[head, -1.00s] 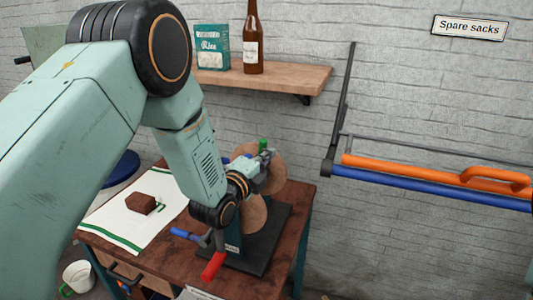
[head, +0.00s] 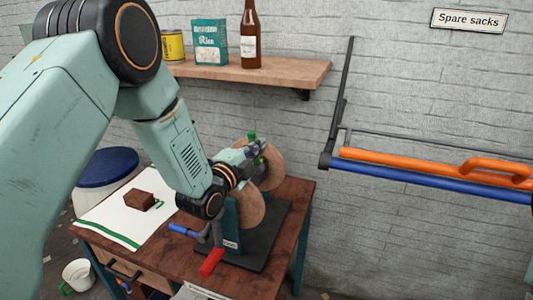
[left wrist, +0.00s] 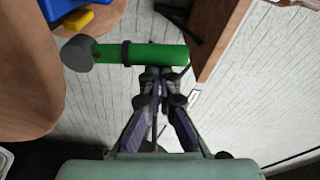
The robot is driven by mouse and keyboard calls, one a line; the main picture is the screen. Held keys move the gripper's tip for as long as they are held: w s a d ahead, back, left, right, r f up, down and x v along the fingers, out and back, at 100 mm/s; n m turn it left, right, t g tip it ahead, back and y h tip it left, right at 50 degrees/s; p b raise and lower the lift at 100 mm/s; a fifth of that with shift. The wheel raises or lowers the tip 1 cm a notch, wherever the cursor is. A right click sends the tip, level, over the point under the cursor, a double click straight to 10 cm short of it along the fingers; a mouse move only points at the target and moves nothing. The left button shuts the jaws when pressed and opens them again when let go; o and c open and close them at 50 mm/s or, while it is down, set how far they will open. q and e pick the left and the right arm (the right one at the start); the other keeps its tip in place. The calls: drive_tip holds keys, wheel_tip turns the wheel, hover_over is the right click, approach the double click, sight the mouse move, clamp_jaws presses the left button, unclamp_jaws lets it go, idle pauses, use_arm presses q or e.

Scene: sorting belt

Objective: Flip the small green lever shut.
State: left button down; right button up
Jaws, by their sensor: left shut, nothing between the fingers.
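The green lever (left wrist: 155,54) is a short green cylinder with a dark band and a grey round end, lying across the upper part of the left wrist view. In the head view only a small green bit of it (head: 252,136) shows, above the wooden discs of a stand. My left gripper (left wrist: 160,74) is shut and empty, its fingertips right at the lever's near side. I cannot tell whether they touch it. In the head view the left gripper (head: 258,149) is in front of the discs and partly hides the stand. My right gripper is not in view.
The stand has wooden discs (head: 265,172), a dark base (head: 265,243), a red handle (head: 211,262) and a blue handle (head: 184,230). A brown block (head: 139,199) lies on a white cloth (head: 104,217). A shelf (head: 290,75) and an orange-blue rail (head: 430,172) are behind.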

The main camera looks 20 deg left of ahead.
use_arm(q)
drive_tip(key=a+n+b, duration=0.1)
drive_tip(key=n, duration=0.1)
drive_tip(key=a+n, duration=0.2)
drive_tip(key=shift+a+f+b, duration=0.1)
drive_tip(key=shift+f+b, duration=0.25)
drive_tip(key=shift+b, duration=0.05)
drive_tip(key=n, duration=0.1)
drive_tip(key=a+n+b, duration=0.1)
drive_tip(key=n, duration=0.1)
drive_tip(key=shift+a+f+t+y, duration=0.15)
drive_tip(key=shift+f+t+y, duration=0.15)
drive_tip(key=shift+t, duration=0.1)
drive_tip(key=shift+w+a+b, duration=0.1)
drive_tip(key=shift+a+b, duration=0.1)
drive_tip(key=shift+b, duration=0.15)
drive_tip(key=shift+a+f, duration=0.25)
drive_tip(key=shift+a, duration=0.2)
drive_tip(key=shift+w+d+r, duration=0.2)
drive_tip(key=shift+d+r, duration=0.05)
drive_tip(key=shift+r, duration=0.25)
drive_tip(key=s, duration=0.9)
drive_tip(key=shift+s+d+r, duration=0.2)
drive_tip(key=shift+r, duration=0.2)
